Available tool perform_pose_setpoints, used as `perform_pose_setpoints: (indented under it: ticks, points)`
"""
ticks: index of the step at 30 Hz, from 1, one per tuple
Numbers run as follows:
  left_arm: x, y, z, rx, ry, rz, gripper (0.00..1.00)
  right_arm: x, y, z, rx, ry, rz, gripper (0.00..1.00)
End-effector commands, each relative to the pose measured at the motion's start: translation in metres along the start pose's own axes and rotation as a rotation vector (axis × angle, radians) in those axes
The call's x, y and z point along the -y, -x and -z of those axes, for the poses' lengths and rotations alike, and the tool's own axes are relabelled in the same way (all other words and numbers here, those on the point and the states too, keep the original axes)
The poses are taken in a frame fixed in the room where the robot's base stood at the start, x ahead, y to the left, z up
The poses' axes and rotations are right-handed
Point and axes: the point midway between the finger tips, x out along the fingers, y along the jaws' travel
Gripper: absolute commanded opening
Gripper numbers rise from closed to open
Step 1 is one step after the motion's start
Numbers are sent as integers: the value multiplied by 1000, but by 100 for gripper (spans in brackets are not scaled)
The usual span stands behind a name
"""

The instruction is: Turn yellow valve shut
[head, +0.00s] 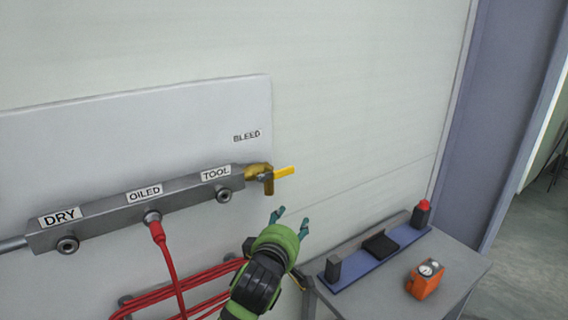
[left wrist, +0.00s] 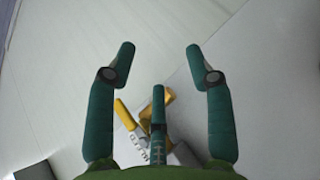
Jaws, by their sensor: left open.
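The yellow valve handle (head: 284,172) sticks out to the right from a brass valve body (head: 258,170) at the right end of the grey manifold, below the BLEED label. In the left wrist view the yellow handle (left wrist: 125,114) and brass body (left wrist: 168,100) show between and beyond my fingers, partly hidden by a middle part of the gripper. My left gripper (head: 290,220) is open and empty, below the handle in the head view and apart from it. It also shows in the left wrist view (left wrist: 158,60) with its fingers spread. My right gripper is not in view.
The manifold (head: 105,212) has DRY, OILED and TOOL ports on a wall panel. A red hose (head: 168,262) hangs from OILED, and red coils lie below. A grey table (head: 455,270) at right holds a blue tray and an orange gauge (head: 426,279). The wall right of the valve is clear.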

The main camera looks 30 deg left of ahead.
Motion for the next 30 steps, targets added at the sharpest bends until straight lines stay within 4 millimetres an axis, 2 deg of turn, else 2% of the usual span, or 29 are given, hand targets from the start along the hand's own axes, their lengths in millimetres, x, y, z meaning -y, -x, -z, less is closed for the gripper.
perform_pose_setpoints:
  ticks: [1,3,5,11,24,30]
  points:
    - [-38,17,21,-39,99,-68,53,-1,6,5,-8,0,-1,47]
    - [-64,34,39,-67,210,-129,53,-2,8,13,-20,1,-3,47]
    - [-78,45,49,-83,273,-163,53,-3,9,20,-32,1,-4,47]
    - [-91,34,56,-94,344,-201,53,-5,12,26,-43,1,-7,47]
    - [-101,-22,63,-93,341,-201,53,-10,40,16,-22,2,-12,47]
    - [-101,-29,63,-92,344,-202,53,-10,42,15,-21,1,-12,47]
